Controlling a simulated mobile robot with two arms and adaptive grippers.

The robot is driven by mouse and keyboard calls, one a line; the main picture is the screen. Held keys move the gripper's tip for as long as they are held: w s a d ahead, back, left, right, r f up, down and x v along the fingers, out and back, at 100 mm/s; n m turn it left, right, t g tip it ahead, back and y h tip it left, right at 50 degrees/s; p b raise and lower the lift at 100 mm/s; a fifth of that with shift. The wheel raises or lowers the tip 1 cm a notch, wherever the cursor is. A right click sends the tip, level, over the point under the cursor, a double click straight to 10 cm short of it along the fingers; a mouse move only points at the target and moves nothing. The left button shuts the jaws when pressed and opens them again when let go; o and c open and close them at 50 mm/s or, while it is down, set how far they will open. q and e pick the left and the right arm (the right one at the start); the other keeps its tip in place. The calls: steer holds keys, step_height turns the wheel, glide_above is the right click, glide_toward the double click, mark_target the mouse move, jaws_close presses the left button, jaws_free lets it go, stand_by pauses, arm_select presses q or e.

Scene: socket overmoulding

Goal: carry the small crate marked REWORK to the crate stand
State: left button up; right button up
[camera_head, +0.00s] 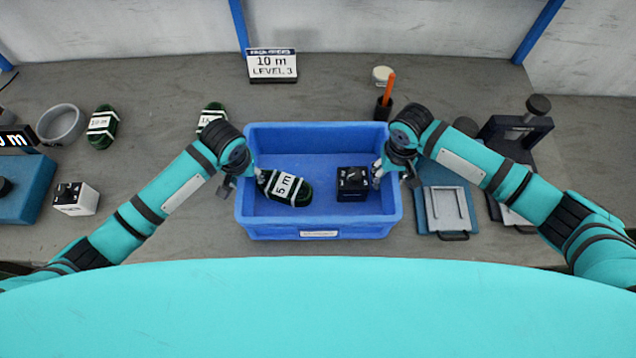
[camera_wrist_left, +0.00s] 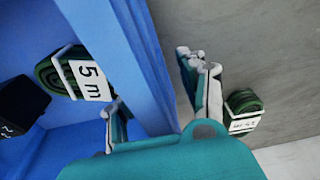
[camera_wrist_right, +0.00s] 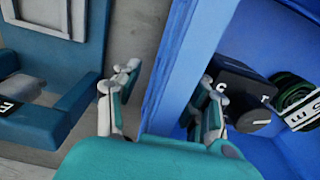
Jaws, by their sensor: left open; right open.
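The small blue crate (camera_head: 318,128) sits on the grey bench; its front label (camera_head: 318,234) is too small to read. Inside lie a dark green coil tagged 5 m (camera_head: 286,188) and a black cube (camera_head: 352,184). My left gripper (camera_head: 243,180) is open at the left wall, one finger inside and one outside; the wall (camera_wrist_left: 142,70) runs between the fingers in the left wrist view. My right gripper (camera_head: 394,178) is open likewise at the right wall, seen between its fingers in the right wrist view (camera_wrist_right: 170,85). I cannot make out a crate stand.
Left are green coils (camera_head: 103,127), a grey ring (camera_head: 61,124), a white-and-black cube (camera_head: 76,198) and a blue device (camera_head: 24,188). A "10 m LEVEL 3" sign (camera_head: 272,66) and pen cup (camera_head: 383,108) stand behind. A plate fixture (camera_head: 447,208) is close right of the crate.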

arm_select(q)
jaws_close()
arm_select(e)
jaws_close()
arm_select(q)
steer(key=shift+r, duration=0.2)
arm_select(e)
steer(key=shift+r, duration=0.2)
